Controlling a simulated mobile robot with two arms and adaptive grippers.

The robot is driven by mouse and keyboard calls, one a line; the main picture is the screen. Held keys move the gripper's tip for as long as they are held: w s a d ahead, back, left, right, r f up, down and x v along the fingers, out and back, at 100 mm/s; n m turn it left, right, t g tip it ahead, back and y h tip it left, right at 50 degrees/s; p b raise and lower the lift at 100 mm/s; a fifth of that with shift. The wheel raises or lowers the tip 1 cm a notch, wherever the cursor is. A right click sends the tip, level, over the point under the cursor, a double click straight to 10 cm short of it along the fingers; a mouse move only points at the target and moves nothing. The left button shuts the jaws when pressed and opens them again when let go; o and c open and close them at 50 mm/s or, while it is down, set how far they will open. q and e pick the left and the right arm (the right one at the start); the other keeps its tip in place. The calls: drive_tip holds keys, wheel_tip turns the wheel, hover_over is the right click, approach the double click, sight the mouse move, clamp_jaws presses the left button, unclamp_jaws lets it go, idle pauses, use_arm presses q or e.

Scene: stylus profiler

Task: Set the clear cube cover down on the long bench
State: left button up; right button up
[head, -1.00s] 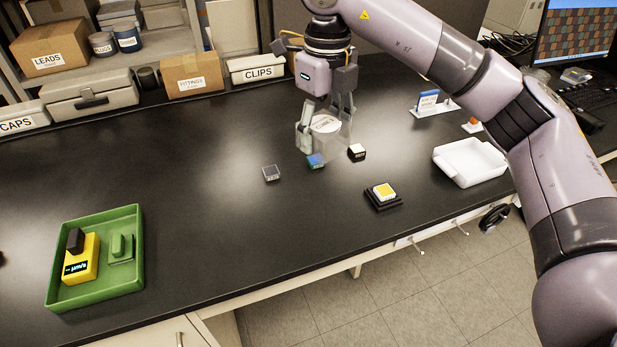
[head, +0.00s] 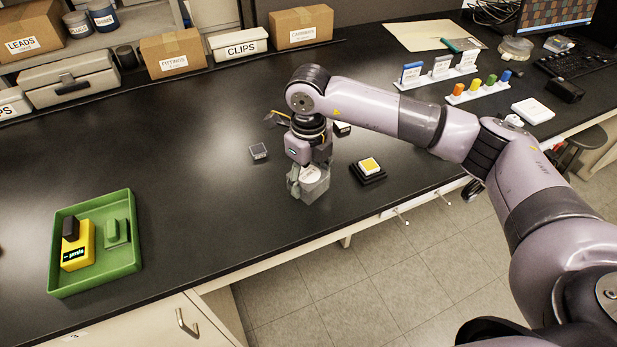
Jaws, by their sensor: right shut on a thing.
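The clear cube cover (head: 318,188) is a see-through box with a round pale label on top. My right gripper (head: 307,172) points down and is shut on it, near the front edge of the long bench (head: 190,200). The cover looks upright and at or just above the black bench top; I cannot tell whether it touches. My left gripper is not in view.
A small dark cube (head: 258,151) lies left of my gripper, and a black base with a yellow-and-white top (head: 369,168) lies right. A dark cube with a white face (head: 342,129) is partly hidden behind. A green tray (head: 135,262) stands left. Bare bench lies between.

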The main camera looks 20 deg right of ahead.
drive_tip(key=shift+f, duration=0.65)
drive_tip(key=shift+f, duration=0.15)
drive_tip(key=o, duration=1)
